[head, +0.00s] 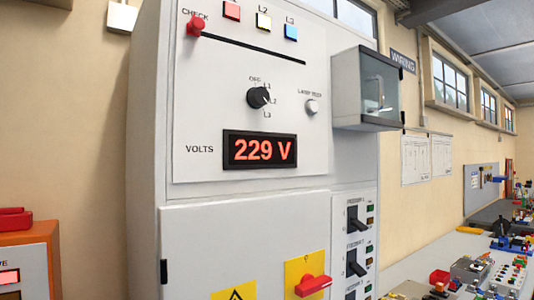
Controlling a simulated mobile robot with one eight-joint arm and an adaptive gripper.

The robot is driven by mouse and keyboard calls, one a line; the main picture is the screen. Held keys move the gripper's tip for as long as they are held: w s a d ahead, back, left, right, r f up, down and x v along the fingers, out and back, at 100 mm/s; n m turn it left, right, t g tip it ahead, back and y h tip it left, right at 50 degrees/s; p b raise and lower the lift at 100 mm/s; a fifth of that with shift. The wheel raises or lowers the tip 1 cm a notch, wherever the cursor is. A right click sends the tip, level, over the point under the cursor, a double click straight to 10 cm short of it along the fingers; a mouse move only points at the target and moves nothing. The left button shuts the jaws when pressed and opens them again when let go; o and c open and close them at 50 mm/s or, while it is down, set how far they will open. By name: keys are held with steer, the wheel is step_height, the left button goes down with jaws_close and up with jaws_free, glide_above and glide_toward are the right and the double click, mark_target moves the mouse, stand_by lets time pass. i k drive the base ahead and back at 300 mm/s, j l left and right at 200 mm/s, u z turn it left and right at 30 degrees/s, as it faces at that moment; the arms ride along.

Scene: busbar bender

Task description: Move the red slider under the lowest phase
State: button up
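The red slider (195,25) is at the far left end of a dark slot (255,46) on the cabinet's upper panel, under the word CHECK. Above the slot are a red lamp (232,10), a yellow lamp (263,21) marked L2 and a blue lamp (291,32) marked L3. The red lamp's label is cut off at the top. A black selector knob (259,97) has the marks OFF, L1, L2 and L3; it appears to point right, near L2. The volts display (259,150) reads 229 V. My gripper is not in view.
A glass-fronted box (370,88) juts out at the panel's right. Below are a red rotary handle (313,286) on a yellow plate and black feeder switches (357,219). An orange unit (28,250) stands at left. A bench (425,272) at right holds many parts.

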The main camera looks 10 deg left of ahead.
mark_target(196, 24)
steer(key=u, duration=1.45)
